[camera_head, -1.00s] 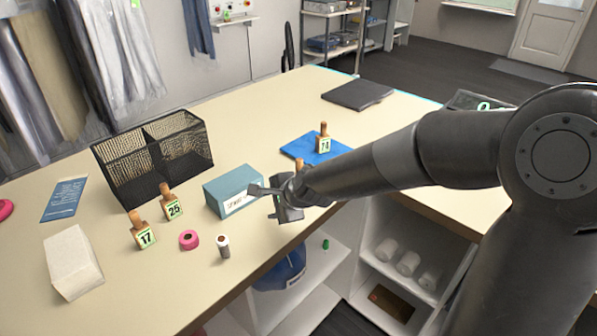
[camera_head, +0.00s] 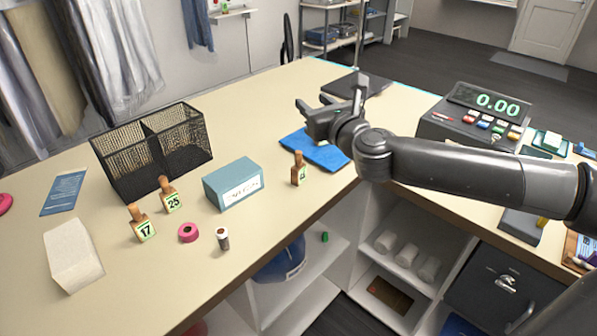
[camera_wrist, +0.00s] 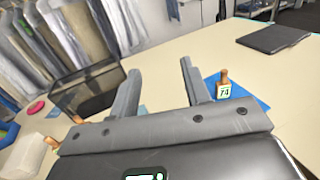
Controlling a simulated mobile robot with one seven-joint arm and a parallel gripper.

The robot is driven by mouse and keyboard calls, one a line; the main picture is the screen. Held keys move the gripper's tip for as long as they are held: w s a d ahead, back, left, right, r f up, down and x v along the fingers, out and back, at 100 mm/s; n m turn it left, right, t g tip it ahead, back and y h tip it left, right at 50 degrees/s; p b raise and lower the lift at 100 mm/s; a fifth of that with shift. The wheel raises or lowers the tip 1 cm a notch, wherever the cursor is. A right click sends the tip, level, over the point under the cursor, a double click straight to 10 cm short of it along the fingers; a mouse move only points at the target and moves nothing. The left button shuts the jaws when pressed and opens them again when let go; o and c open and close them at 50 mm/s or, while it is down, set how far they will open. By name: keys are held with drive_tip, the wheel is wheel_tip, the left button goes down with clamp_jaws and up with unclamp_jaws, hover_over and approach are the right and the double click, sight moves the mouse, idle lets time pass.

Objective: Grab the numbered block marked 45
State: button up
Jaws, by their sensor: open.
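No block clearly reads 45 in these views. A wooden-handled block (camera_head: 298,170) stands upright by the counter's front edge, right of the teal box; its number is too small to read. Block 25 (camera_head: 170,196) and block 17 (camera_head: 141,224) stand upright on the left. My gripper (camera_head: 330,93) is open and empty, above the blue cloth, up and right of the unread block. In the wrist view its spread fingers (camera_wrist: 160,66) hold nothing.
A teal box (camera_head: 232,185) stands left of the unread block. A black mesh basket (camera_head: 150,150), pink tape roll (camera_head: 188,233), small bottle (camera_head: 222,239) and white block-shaped pack (camera_head: 72,256) are on the counter (camera_head: 265,120). A register (camera_head: 470,120) stands at right.

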approach(300, 159)
drive_tip(key=shift+a+r, duration=0.15)
drive_tip(key=shift+a, duration=0.3)
drive_tip(key=shift+w+f, duration=0.15)
drive_tip(key=shift+f, duration=0.15)
drive_tip(key=x, duration=0.4)
drive_tip(key=shift+w+a, duration=0.1)
drive_tip(key=shift+w, duration=0.2)
drive_tip(key=shift+d+x, duration=0.15)
drive_tip(key=shift+x, duration=1.35)
drive_tip(key=shift+d+x, duration=0.15)
drive_tip(key=shift+x, duration=1.3)
drive_tip(key=shift+w+r, duration=0.15)
clamp_jaws()
